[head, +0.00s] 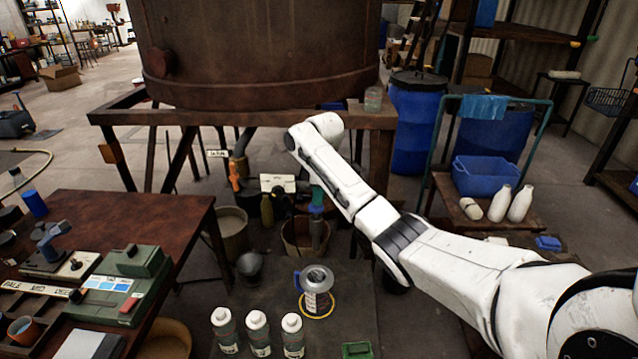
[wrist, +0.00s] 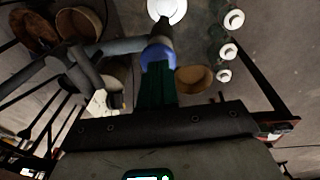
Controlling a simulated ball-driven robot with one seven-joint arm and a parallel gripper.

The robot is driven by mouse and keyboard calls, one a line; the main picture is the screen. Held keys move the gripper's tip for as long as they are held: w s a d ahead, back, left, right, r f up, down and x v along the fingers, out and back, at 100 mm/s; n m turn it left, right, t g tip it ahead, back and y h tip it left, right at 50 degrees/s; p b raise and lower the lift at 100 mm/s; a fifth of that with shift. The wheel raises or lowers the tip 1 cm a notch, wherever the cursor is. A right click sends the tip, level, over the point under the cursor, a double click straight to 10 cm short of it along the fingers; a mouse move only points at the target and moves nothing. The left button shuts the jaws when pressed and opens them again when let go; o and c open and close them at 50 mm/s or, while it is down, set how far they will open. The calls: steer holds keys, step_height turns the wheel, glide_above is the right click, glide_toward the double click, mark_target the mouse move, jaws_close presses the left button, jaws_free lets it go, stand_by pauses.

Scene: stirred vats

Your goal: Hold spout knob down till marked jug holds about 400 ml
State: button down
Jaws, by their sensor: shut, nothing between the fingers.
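In the wrist view a pale round top (wrist: 168,9), likely the jug's, lies beyond the spout. The dark spout (head: 319,232) has a blue knob (head: 316,208), which also shows in the wrist view (wrist: 158,58). My gripper (wrist: 157,88) is shut and empty, its green fingers at the blue knob. They appear to touch it, but I cannot tell whether it is pressed down. My arm partly hides this area.
The rusty vat (head: 255,50) sits on a wooden stand (head: 110,116) above. Another spout has an orange knob (head: 235,180). A brown basin (head: 292,238), a beige bucket (head: 231,222) and a grey cup (head: 250,266) stand nearby. Three white-capped bottles (head: 257,335) stand before the jug.

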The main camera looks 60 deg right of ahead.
steer(key=shift+f, duration=0.5)
